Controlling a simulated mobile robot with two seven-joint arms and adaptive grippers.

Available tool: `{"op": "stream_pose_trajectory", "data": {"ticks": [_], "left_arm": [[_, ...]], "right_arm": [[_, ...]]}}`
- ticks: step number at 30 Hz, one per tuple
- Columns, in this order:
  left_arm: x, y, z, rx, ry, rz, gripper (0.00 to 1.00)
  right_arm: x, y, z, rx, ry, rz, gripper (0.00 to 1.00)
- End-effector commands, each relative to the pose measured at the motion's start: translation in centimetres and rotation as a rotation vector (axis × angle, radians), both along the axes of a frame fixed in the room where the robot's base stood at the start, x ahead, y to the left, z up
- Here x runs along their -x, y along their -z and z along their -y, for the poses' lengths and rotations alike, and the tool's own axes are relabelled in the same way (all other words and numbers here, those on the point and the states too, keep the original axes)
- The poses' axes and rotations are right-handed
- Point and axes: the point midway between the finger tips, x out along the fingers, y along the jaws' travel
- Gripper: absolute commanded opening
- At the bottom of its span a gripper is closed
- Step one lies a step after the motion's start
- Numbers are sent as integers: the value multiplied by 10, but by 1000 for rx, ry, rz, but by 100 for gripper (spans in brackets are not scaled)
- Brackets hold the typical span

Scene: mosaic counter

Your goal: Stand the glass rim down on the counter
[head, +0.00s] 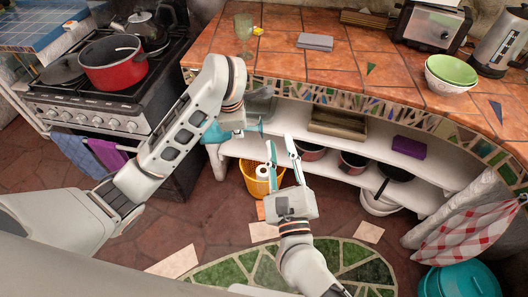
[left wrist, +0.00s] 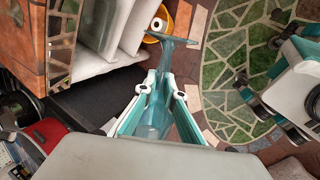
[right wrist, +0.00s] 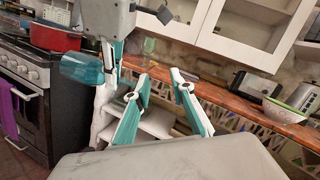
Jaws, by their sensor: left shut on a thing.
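A clear teal stemmed glass (left wrist: 150,120) is in my left gripper (left wrist: 163,88), which is shut on its stem. In the left wrist view its bowl lies toward the palm and its round foot points away. In the head view the glass (head: 213,132) lies about sideways, bowl left and foot right, in front of the counter edge, clear of the counter top. My left gripper (head: 238,126) is partly hidden by its arm there. The bowl also shows in the right wrist view (right wrist: 82,68). My right gripper (head: 281,148) is open and empty, beside the foot.
The tiled counter (head: 310,68) has clear room at its front. A green stemmed glass (head: 243,27) stands upright at its back left, near a grey slab (head: 315,41). Bowls (head: 450,73) and a toaster (head: 432,25) are at right. A stove with a red pot (head: 112,62) stands left.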

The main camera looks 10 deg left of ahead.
Motion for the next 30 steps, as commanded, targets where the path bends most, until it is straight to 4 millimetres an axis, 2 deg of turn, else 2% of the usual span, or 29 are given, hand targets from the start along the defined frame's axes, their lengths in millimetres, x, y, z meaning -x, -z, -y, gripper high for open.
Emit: {"op": "stream_pose_trajectory", "data": {"ticks": [3, 6, 14, 17, 30], "left_arm": [[0, 0, 0, 0, 0, 1, 0], [0, 0, 0, 0, 0, 1, 0], [0, 0, 0, 0, 0, 1, 0], [0, 0, 0, 0, 0, 1, 0], [0, 0, 0, 0, 0, 1, 0]], "right_arm": [[-2, 4, -18, -236, -29, -134, 24], [0, 11, -29, -368, -42, -228, 24], [-3, 21, -41, -488, -49, -325, 24], [-13, 22, -44, -486, -48, -324, 24], [-85, 21, -66, -483, -48, -322, 24]]}}
